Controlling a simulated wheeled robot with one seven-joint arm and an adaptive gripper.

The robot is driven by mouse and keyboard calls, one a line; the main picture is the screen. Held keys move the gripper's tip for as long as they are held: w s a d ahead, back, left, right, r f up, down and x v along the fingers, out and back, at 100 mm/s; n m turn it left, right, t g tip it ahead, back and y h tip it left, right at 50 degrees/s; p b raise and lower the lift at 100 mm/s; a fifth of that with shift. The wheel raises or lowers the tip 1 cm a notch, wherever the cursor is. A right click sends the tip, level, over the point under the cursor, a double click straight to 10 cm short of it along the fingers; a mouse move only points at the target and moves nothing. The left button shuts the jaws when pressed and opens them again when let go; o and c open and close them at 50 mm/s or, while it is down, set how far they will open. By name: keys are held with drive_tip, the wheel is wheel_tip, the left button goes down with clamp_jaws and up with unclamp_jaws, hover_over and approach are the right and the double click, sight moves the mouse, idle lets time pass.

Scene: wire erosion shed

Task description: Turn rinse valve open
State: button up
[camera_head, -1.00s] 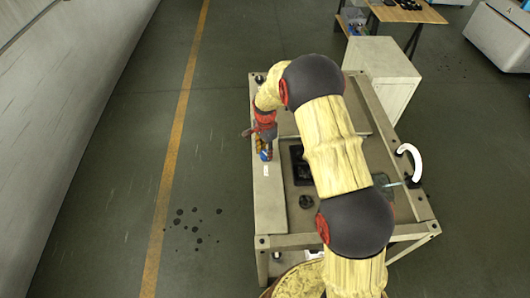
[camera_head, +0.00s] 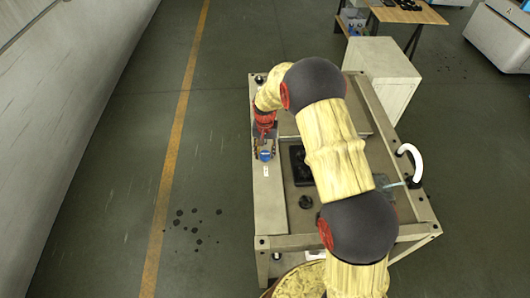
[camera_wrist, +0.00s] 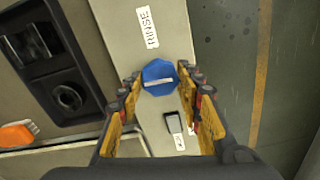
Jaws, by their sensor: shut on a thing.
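The rinse valve is a blue knob (camera_wrist: 159,70) with a white bar across its face, on a pale panel strip (camera_wrist: 120,22) beside a white RINSE label (camera_wrist: 147,28). In the wrist view the bar lies crosswise to the strip, slightly tilted. My gripper (camera_wrist: 162,86) has one yellow finger on each side of the knob and is shut on it; the exact contact is hard to see. In the head view the blue knob (camera_head: 265,156) shows at the tip of my gripper (camera_head: 264,146), on the left side of the bench.
A black switch (camera_wrist: 174,123) sits on the strip near the knob. A black recessed fixture (camera_wrist: 50,55) and an orange piece (camera_wrist: 15,135) lie to the left. A white curved pipe (camera_head: 410,158) stands at the bench's right edge. The floor left of the bench is clear.

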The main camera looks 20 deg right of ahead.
sight(265, 154)
drive_tip(key=shift+n, duration=0.4)
drive_tip(key=o, duration=1.2)
drive_tip(key=shift+c, duration=0.2)
wheel_tip(265, 154, up, 12)
idle(0.5)
